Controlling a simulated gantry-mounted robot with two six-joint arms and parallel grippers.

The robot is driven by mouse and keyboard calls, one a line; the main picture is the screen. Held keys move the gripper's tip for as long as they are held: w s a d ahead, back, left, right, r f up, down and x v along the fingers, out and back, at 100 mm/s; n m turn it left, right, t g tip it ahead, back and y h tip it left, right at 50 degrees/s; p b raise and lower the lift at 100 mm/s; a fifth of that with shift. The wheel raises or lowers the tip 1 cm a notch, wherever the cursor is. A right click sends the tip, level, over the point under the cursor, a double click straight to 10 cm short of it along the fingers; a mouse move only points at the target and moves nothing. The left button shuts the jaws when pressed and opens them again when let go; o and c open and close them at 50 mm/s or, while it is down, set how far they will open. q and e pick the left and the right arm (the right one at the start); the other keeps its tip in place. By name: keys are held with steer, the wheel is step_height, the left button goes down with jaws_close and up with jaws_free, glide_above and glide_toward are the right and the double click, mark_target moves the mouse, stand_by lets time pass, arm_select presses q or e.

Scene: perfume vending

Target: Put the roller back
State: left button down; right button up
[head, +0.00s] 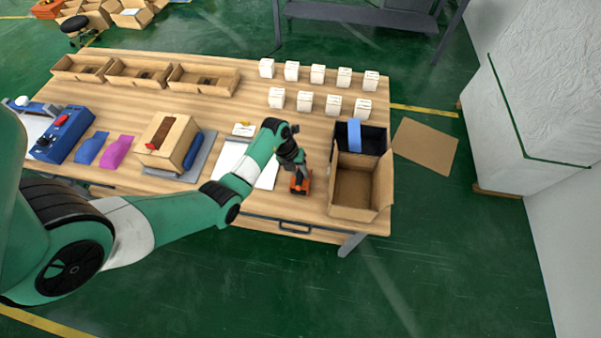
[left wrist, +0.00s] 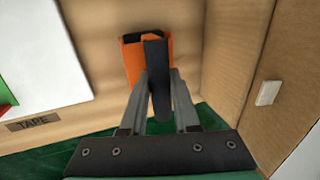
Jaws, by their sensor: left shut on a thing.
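The orange roller (head: 299,185) is at the front of the table, just left of the open cardboard box. My left gripper (head: 299,171) is shut on it from above. In the left wrist view the orange and black roller (left wrist: 133,62) sits between the gripper's fingers (left wrist: 157,82), which hide part of it. I cannot tell whether it touches the table. A dark label reading TAPE (left wrist: 33,122) lies on the table near its front edge, left of the roller in that view. My right gripper is not in view.
The open cardboard box (head: 353,205) stands close on the right, with a black bin (head: 374,140) holding a blue item behind it. A white sheet (head: 265,176) lies to the left. Several small white boxes (head: 333,104) stand at the back right.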

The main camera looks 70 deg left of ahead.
arm_select(q)
steer(key=shift+a+f, duration=0.15)
steer(key=shift+f, duration=0.4)
steer(key=c, duration=0.7)
jaws_free()
steer(key=shift+o, duration=0.2)
steer(key=shift+f, duration=0.1)
steer(key=shift+r, duration=0.3)
steer(key=p+v, duration=0.4)
steer(key=v, duration=0.9)
steer(key=shift+d+p, duration=0.25)
steer(key=shift+p, duration=0.05)
steer(key=shift+w, duration=0.2)
